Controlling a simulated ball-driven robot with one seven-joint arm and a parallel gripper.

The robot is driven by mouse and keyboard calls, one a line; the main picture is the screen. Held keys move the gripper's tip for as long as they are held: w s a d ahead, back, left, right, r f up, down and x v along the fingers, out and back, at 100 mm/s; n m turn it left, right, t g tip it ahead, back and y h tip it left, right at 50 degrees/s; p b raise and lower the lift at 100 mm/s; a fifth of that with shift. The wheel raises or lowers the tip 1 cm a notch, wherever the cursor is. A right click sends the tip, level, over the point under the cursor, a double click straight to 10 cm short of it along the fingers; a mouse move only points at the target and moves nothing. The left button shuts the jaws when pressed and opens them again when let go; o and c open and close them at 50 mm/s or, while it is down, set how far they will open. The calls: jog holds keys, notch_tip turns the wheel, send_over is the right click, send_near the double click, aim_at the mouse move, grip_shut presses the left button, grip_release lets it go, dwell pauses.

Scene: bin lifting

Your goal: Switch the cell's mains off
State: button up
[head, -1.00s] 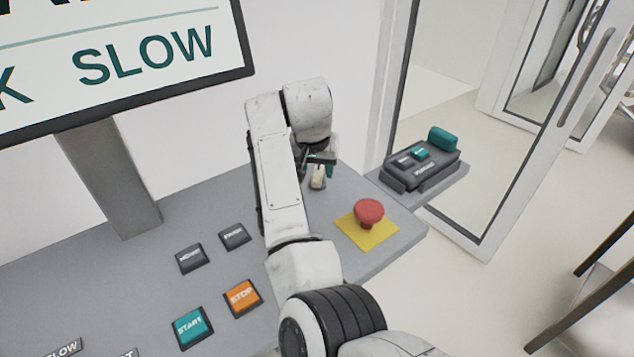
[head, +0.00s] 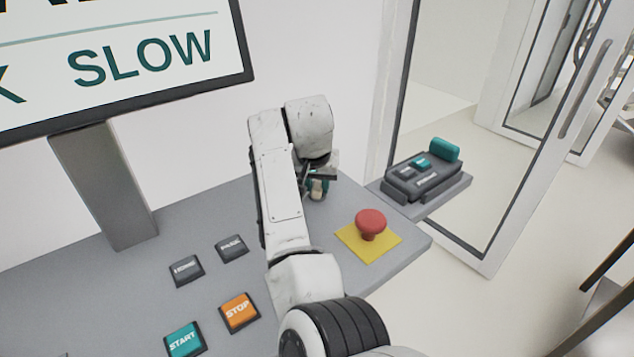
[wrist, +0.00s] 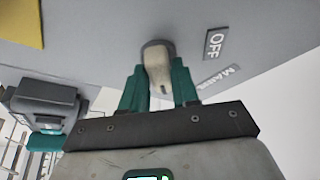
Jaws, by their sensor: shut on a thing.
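The mains switch is a pale knob (wrist: 157,65) on a round grey base on the grey console. In the wrist view an "OFF" label (wrist: 215,43) and a label that seems to read "MAINS" (wrist: 222,76) lie to its right. My gripper (wrist: 158,88) has its teal fingers on both sides of the knob and is shut on it. In the head view my gripper (head: 317,184) is at the console's back right, partly hidden by my arm. The knob shows there only as a small pale bit between the fingers.
A red mushroom button (head: 370,222) on a yellow plate (head: 368,243) stands right of my arm. START (head: 184,340), STOP (head: 239,312) and two dark buttons lie to the left. A dark device (head: 424,175) sits on a side shelf near a glass door. A screen (head: 120,60) stands at upper left.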

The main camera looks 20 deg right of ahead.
grip_shut()
